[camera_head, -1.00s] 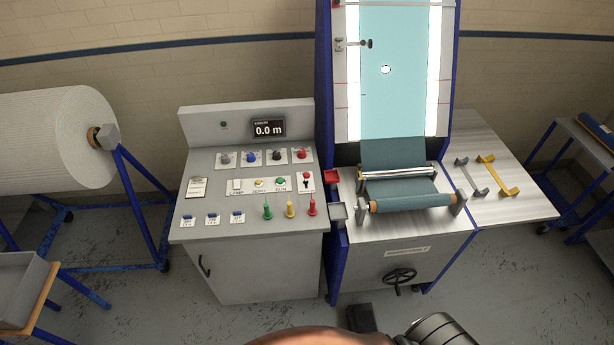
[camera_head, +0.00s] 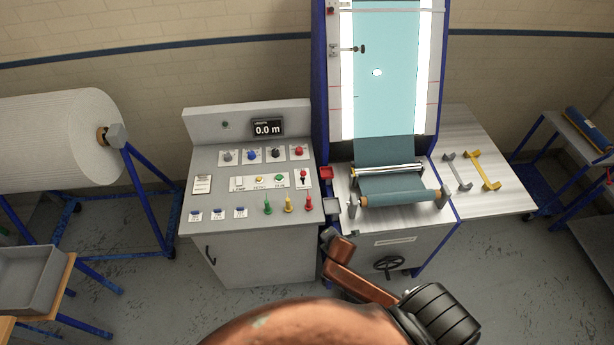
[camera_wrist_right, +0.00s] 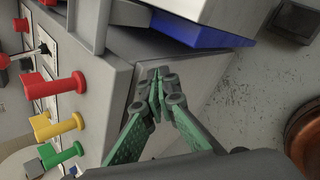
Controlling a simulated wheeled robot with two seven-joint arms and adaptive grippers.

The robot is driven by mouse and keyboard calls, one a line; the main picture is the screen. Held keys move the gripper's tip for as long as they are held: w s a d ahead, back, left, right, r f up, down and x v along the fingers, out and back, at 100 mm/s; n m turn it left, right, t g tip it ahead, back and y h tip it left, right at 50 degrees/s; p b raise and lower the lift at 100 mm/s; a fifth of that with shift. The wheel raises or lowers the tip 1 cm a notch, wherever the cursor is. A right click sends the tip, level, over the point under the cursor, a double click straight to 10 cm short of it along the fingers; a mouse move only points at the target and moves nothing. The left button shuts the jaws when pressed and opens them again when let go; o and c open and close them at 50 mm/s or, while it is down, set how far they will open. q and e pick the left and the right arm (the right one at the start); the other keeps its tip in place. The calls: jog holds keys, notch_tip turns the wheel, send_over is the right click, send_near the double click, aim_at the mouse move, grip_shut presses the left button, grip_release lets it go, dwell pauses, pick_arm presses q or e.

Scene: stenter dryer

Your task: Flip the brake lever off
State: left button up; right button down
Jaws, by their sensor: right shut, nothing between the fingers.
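A small lever with a red knob (camera_head: 303,173) stands on a white plate at the right side of the grey control console. I cannot read its label, so I cannot confirm that it is the brake lever. It also shows at the left edge of the right wrist view (camera_wrist_right: 28,53), with a thin metal stem. My right gripper (camera_wrist_right: 162,84) has its green fingers shut and empty, beside the console's side wall and apart from the lever. In the head view my right arm hides most of that gripper. My left gripper is not in view.
Green (camera_head: 268,206), yellow (camera_head: 289,203) and red (camera_head: 309,202) handles stick up along the console's front right. A handwheel (camera_head: 388,263) is on the machine's front.

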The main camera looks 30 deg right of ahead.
jog(key=shift+n+t, duration=0.3)
jog(key=shift+n, duration=0.4)
jog(key=r, duration=0.1)
jog(key=w+r, duration=0.1)
jog(key=r, duration=0.3)
jog(key=shift+w+a+r+p, duration=0.15)
jog(key=shift+w+a+p, duration=0.05)
jog(key=shift+a+p, duration=0.2)
jog(key=n+t+p, duration=0.2)
jog(key=n+t, duration=0.1)
jog(key=n, duration=0.9)
send_near(303, 176)
jog(key=s, duration=0.3)
jog(key=shift+s+a+r+h, duration=0.1)
jog(key=shift+s+a+h, duration=0.1)
jog(key=shift+a+h, duration=0.1)
jog(key=shift+w, duration=0.1)
jog(key=x, duration=1)
jog(key=shift+r, duration=0.15)
